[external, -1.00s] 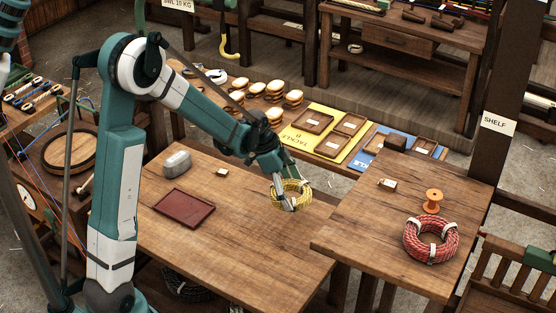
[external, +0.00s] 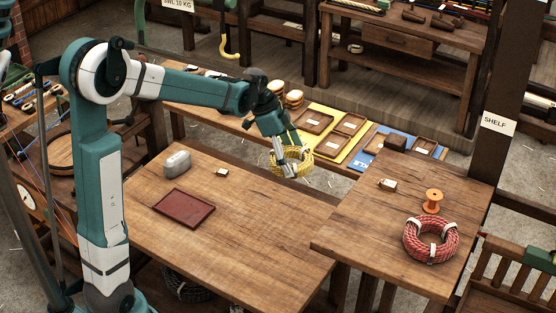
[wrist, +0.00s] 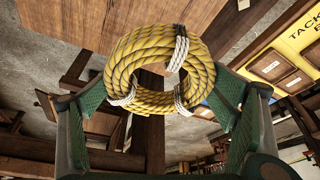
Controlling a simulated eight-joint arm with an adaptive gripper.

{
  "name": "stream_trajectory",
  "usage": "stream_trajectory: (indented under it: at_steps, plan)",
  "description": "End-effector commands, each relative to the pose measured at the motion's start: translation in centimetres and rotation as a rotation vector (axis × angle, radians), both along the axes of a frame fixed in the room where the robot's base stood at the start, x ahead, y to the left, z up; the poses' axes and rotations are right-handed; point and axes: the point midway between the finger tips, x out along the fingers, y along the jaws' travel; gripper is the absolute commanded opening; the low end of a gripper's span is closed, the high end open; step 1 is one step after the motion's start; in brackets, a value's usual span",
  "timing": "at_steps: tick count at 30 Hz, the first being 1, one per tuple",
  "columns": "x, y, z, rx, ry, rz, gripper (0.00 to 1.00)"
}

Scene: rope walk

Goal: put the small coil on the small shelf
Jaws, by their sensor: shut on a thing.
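A small yellow rope coil (external: 307,161) with white bindings is held by my gripper (external: 290,170). The coil is in the air over the far right part of the main wooden table (external: 230,230). In the wrist view the coil (wrist: 130,75) sits between the green finger pads, its hole facing the camera. A sign reading SHELF (external: 498,124) is on the dark post at the right, beside a separate wooden surface (external: 370,235). I cannot tell for sure if that surface is the small shelf.
The right surface carries a red coil (external: 408,243), an orange spool (external: 433,198) and a small tag (external: 387,184); its near left part is bare. A gap separates the two surfaces.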

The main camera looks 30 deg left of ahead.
Motion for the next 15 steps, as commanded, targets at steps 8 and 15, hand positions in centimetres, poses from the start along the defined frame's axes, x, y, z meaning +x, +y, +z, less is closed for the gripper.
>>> stream_trajectory:
  at_steps: [8, 15]
  plan:
    - [0.0, 0.0, 7.4, 0.0, 0.0, 0.0, 0.65]
    - [0.0, 0.0, 13.7, 0.0, 0.0, 0.0, 0.65]
